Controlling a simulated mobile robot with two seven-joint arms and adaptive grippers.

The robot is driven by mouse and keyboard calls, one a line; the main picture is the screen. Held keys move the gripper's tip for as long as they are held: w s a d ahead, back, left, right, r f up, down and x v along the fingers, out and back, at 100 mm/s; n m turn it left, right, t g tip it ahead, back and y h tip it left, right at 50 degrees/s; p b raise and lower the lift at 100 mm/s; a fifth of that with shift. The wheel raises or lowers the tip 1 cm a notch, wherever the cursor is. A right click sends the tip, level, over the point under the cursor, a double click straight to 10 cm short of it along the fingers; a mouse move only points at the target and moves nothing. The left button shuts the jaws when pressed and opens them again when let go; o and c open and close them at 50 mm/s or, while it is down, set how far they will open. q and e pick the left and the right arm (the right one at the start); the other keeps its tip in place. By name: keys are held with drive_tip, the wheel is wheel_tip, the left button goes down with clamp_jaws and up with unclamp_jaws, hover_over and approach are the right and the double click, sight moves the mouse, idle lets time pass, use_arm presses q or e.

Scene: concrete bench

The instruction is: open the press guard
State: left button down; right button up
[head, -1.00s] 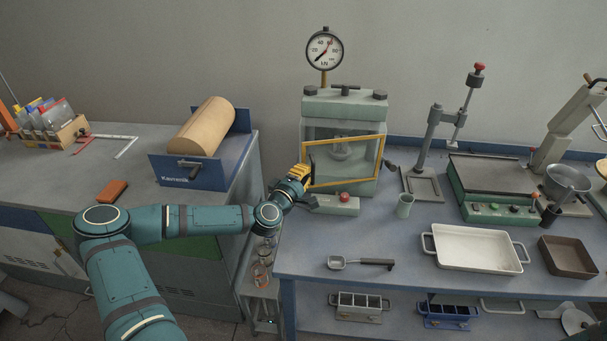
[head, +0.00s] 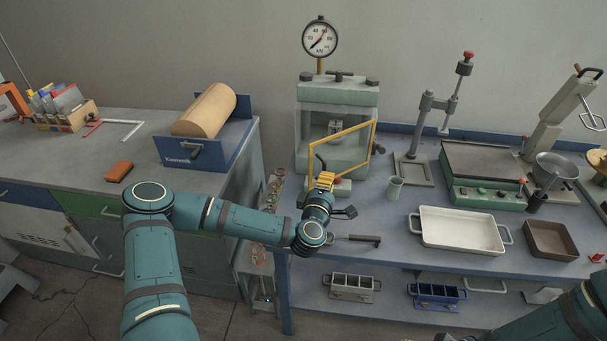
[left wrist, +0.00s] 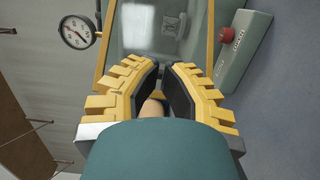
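The press guard (head: 343,132) is a clear panel in a yellow frame on the front of the pale green press (head: 338,93). It stands partly open, its left edge swung out toward me and its right edge at the press. My left gripper (head: 324,178) is at the guard's free edge, by a dark curved handle (head: 320,162). In the left wrist view, the gripper (left wrist: 166,75) has its fingers close together with a narrow gap, seemingly around the handle, which they mostly hide. My right arm enters at the lower right; only a sliver of its gripper may show at the bottom edge.
A block with a red button (left wrist: 238,45) sits in front of the press. A drill-like stand (head: 414,168) is right of the press.

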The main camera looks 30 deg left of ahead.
use_arm(q)
drive_tip(key=d, duration=0.3)
drive_tip(key=shift+s+d, duration=0.3)
drive_tip(key=shift+d, duration=0.05)
idle(1.2)
